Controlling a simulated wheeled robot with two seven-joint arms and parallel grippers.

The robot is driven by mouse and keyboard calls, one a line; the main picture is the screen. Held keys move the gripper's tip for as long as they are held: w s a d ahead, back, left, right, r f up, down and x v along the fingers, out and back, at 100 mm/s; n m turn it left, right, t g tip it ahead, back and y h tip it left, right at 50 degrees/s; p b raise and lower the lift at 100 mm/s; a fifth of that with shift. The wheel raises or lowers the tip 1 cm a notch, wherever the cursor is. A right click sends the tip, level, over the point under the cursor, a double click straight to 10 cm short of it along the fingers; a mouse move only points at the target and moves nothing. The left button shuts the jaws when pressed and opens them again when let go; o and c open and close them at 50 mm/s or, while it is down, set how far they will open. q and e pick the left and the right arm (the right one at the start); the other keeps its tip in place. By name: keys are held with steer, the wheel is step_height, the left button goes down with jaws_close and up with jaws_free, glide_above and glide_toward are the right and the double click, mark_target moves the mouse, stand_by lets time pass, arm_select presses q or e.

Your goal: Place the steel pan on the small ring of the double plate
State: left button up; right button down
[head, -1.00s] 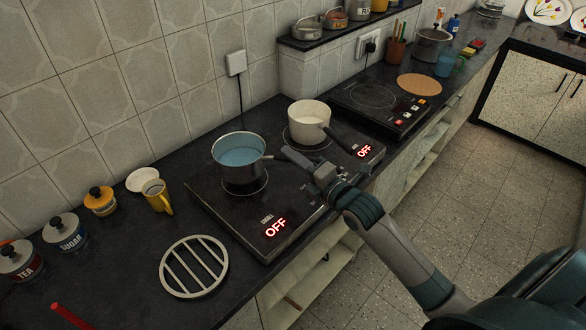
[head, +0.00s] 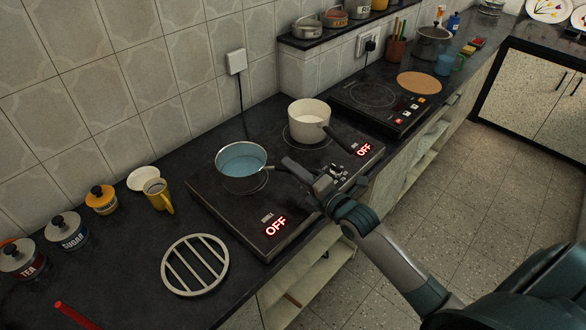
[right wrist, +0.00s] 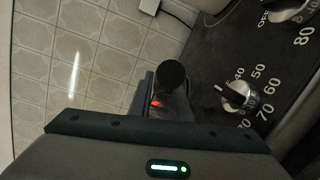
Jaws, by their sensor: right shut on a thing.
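The steel pan (head: 241,170), with a blue inside, is upright over the small ring (head: 262,185) at the front left of the black double plate (head: 235,212). Its base covers most of that ring; I cannot tell whether it touches the plate. My right gripper (head: 289,167) is shut on the pan's handle, right of the pan. In the right wrist view a dark round end (right wrist: 172,75), likely the handle's, shows in front of the gripper. The left gripper is not in view.
A cream pan (head: 308,120) stands on the plate's other ring, close behind my gripper. Another hob (head: 360,110) is behind. Both plate displays read OFF.

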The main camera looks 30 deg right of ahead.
steer(key=c, duration=1.6)
jaws_free()
steer(key=shift+c, duration=0.2)
